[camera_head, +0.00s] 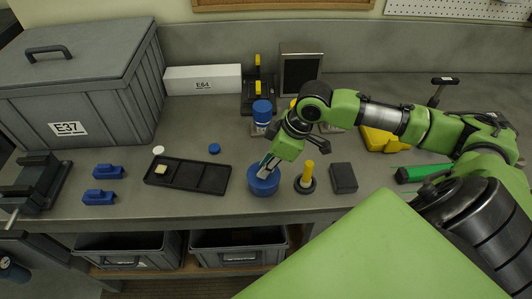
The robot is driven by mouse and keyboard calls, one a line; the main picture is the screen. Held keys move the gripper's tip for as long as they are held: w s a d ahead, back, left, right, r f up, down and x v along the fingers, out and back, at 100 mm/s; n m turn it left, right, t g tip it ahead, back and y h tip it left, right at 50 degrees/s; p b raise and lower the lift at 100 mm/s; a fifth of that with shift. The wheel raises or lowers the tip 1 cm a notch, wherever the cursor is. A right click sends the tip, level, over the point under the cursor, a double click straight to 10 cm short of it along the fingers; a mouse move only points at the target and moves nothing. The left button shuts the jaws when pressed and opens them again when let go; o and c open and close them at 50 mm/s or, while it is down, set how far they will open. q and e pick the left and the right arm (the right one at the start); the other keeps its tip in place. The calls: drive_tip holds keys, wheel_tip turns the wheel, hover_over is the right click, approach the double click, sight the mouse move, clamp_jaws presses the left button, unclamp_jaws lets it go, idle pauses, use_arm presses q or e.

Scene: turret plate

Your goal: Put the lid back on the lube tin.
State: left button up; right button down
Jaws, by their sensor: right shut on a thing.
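The round blue lube tin (264,186) stands near the front edge of the grey bench, left of a black ring with a yellow post. My right gripper (266,170) reaches down from the upper right to the top of the tin. It is shut on what looks like the blue lid, at the top of the tin. The fingers hide part of the tin's top, so I cannot tell whether the lid sits flat on the rim. My left gripper is not in view.
A black compartment tray (205,178) lies left of the tin, with a small blue disc (214,148) behind it. The yellow post (308,175) and a dark block (343,178) stand close on the right. A blue-capped bottle (262,112) stands behind.

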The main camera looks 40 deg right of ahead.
idle(0.3)
drive_tip(key=c, duration=1.9)
unclamp_jaws()
drive_tip(key=o, duration=0.5)
drive_tip(key=shift+r, duration=0.1)
wheel_tip(320, 180, up, 5)
drive_tip(key=p, duration=0.6)
drive_tip(key=shift+r+p, duration=0.95)
